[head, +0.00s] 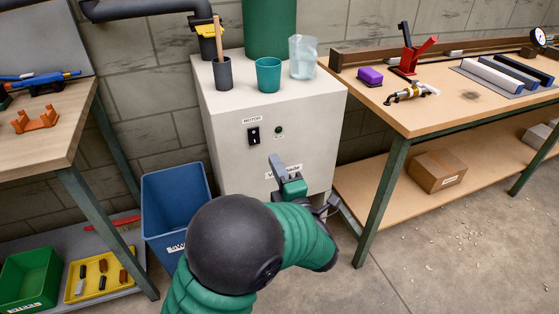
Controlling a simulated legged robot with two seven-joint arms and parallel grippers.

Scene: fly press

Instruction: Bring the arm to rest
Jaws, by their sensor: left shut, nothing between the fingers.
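My left arm (300,238), green with a black rounded joint (236,245), comes up from the bottom of the head view and bends to the right. My left gripper (277,163), grey with a green part behind the fingers, is shut and empty. It appears in front of the pale cabinet (225,110) and partly covers a label low on its front. I cannot tell whether it touches the cabinet. My right gripper is out of view.
A blue bin (175,190) stands left of the cabinet. On the cabinet top are a green cup (268,75), a clear jug (302,57) and a dark pot (222,73). A workbench (440,112) is at right, another (55,132) at left. Floor at lower right is mostly clear.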

